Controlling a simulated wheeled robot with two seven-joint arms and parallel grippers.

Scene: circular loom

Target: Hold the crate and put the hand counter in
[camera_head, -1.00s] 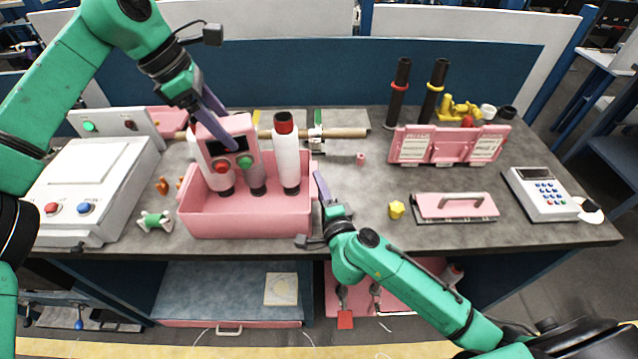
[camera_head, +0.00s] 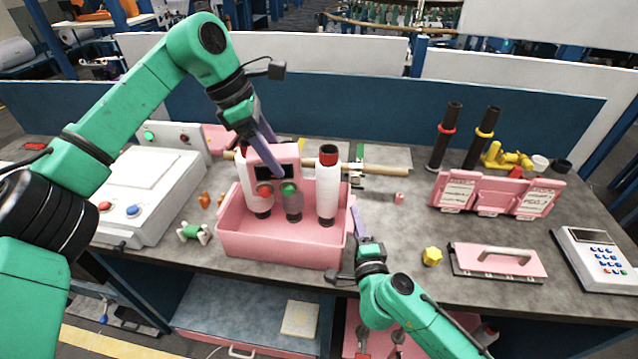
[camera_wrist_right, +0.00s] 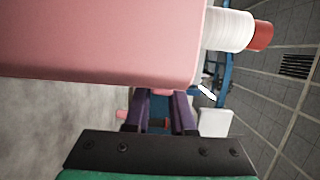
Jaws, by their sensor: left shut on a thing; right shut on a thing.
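The pink crate (camera_head: 280,246) stands on the grey table, open side up. My left gripper (camera_head: 274,163) comes from above and is shut on the pink hand counter (camera_head: 289,153), which has a dark display, a red button and a green button. My right gripper (camera_head: 356,222) is shut on the crate's right side. In the right wrist view, the crate wall (camera_wrist_right: 100,45) lies at the fingertips (camera_wrist_right: 160,100).
A yellow knob (camera_head: 432,256), pink handled plate (camera_head: 498,261) and keypad device (camera_head: 598,260) lie to the right. A wooden rod (camera_head: 385,170) is behind.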

